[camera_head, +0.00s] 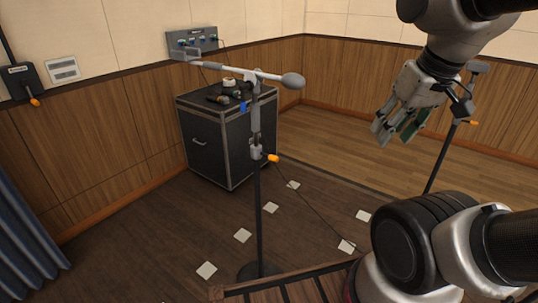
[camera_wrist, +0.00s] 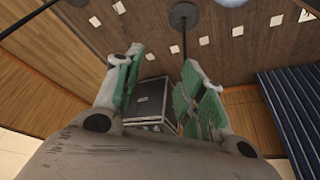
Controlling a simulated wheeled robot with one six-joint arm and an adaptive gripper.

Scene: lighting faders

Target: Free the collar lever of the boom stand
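The boom stand (camera_head: 258,205) stands upright in the middle of the head view. Its boom (camera_head: 235,70) lies nearly level across the top, with a grey rounded head at the right end. The collar lever (camera_head: 272,158) is a small orange knob on the right of the grey collar. My gripper (camera_head: 396,136) is open and empty, to the right of the stand and well apart from the lever. In the wrist view a stand's round base (camera_wrist: 184,15) and pole show beyond my spread green-padded fingers; the lever cannot be made out there.
A black flight case (camera_head: 215,145) with small items on top stands behind the stand. A second stand (camera_head: 440,158) with an orange knob is at right, behind my gripper. A wooden-edged platform (camera_head: 290,280) lies in front. White squares dot the dark floor; a cable crosses it.

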